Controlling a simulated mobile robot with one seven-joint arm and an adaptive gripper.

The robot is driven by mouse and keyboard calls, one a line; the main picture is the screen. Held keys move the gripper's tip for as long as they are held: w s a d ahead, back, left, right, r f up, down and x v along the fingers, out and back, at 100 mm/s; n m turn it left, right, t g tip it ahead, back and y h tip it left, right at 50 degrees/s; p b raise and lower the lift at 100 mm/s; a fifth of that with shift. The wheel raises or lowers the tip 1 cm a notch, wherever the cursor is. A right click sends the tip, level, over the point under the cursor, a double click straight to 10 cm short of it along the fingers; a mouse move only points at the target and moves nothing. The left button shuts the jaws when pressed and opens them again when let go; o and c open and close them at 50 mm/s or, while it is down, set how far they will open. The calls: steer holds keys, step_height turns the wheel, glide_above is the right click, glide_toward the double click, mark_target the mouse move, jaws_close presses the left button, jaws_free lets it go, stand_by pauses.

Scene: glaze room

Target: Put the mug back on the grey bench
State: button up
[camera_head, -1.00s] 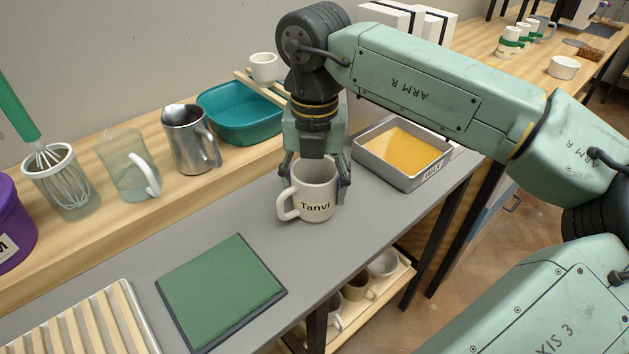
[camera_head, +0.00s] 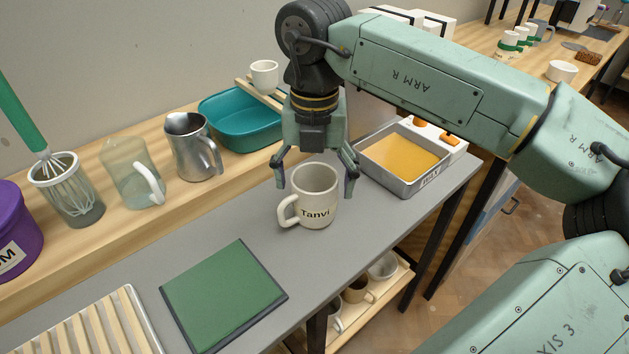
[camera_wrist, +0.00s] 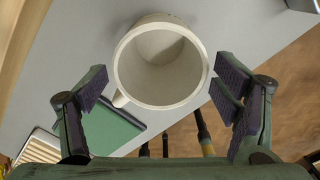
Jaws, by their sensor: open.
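The white mug (camera_head: 312,201) marked "Tanvi" stands upright on the grey bench (camera_head: 232,219), its handle pointing left. My gripper (camera_head: 318,192) is open above and around the mug, one finger on each side, with gaps between the fingers and the mug's wall. In the wrist view the mug (camera_wrist: 160,97) shows from above, empty, between the spread fingers of my gripper (camera_wrist: 160,95).
A green mat (camera_head: 222,292) lies left of the mug, and a metal tray of orange glaze (camera_head: 400,160) stands to its right. Behind are a teal basin (camera_head: 240,122), a steel pitcher (camera_head: 190,145) and a glass jug (camera_head: 128,172). A slatted rack (camera_head: 85,325) is at front left.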

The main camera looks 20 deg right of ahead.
step_height(320, 180, up, 10)
steer(key=p, duration=0.5)
steer(key=shift+f, duration=0.2)
steer(key=shift+c, duration=0.3)
stand_by(0.5)
